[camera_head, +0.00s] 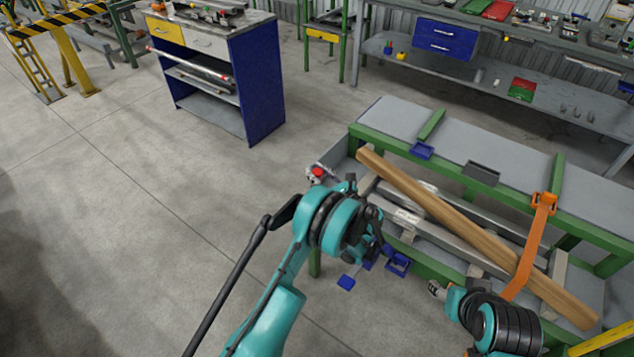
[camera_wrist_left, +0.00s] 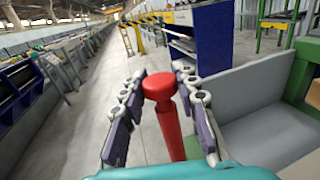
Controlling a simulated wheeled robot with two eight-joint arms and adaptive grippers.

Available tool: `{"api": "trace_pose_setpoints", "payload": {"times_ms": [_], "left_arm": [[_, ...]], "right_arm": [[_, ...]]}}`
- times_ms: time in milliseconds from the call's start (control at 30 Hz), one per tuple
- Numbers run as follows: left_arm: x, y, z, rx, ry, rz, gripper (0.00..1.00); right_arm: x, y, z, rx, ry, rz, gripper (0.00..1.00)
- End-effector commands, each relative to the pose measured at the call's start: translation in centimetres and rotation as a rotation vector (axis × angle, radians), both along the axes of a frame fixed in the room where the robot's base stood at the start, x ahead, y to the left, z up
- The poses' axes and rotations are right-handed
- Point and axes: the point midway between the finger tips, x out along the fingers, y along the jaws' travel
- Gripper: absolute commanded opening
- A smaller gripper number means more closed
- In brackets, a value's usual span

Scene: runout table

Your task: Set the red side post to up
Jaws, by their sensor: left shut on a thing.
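The red side post (camera_wrist_left: 170,118) has a wider round head and stands between the two fingers of my left gripper (camera_wrist_left: 163,108) in the left wrist view.
A wooden beam (camera_head: 450,220) lies slanted across the table, with an orange strap (camera_head: 530,245) near its right part. Blue brackets (camera_head: 397,263) sit at the near edge. A blue cabinet (camera_head: 262,80) stands behind on the open floor. Free floor lies left of the table.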

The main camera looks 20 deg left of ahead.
Motion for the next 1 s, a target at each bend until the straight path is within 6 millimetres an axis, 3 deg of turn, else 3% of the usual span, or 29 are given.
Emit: {"api": "trace_pose_setpoints", "payload": {"times_ms": [33, 100, 300, 500, 833, 867, 900, 933, 1000], "left_arm": [[0.0, 0.0, 1.9, 0.001, -0.001, 0.000, 0.00], [0.0, 0.0, 3.4, 0.001, -0.001, 0.000, 0.00], [0.0, 0.0, 6.5, 0.002, -0.001, 0.000, 0.00], [0.0, 0.0, 7.6, 0.002, -0.001, 0.000, 0.00], [0.0, 0.0, 7.6, 0.001, -0.001, 0.000, 0.00], [0.0, 0.0, 7.6, 0.001, -0.001, 0.000, 0.32], [0.0, 0.0, 7.6, 0.001, -0.001, 0.000, 0.42], [0.0, 0.0, 7.6, 0.001, -0.001, 0.000, 0.50], [0.0, 0.0, 7.6, 0.001, -0.001, 0.000, 0.52]], "right_arm": [[0.0, 0.0, 1.0, 0.000, 0.000, 0.000, 0.52], [0.0, 0.0, 1.5, 0.000, 0.000, 0.000, 0.52], [0.0, 0.0, 2.6, 0.000, 0.000, 0.000, 0.52], [0.0, 0.0, 3.0, 0.000, 0.000, 0.000, 0.52], [0.0, 0.0, 2.9, 0.000, 0.000, 0.000, 0.52], [0.0, 0.0, 2.9, 0.000, 0.000, 0.000, 0.52], [0.0, 0.0, 2.9, 0.000, 0.000, 0.000, 0.52], [0.0, 0.0, 2.9, 0.000, 0.000, 0.000, 0.52], [0.0, 0.0, 2.9, 0.000, 0.000, 0.000, 0.52]]}}
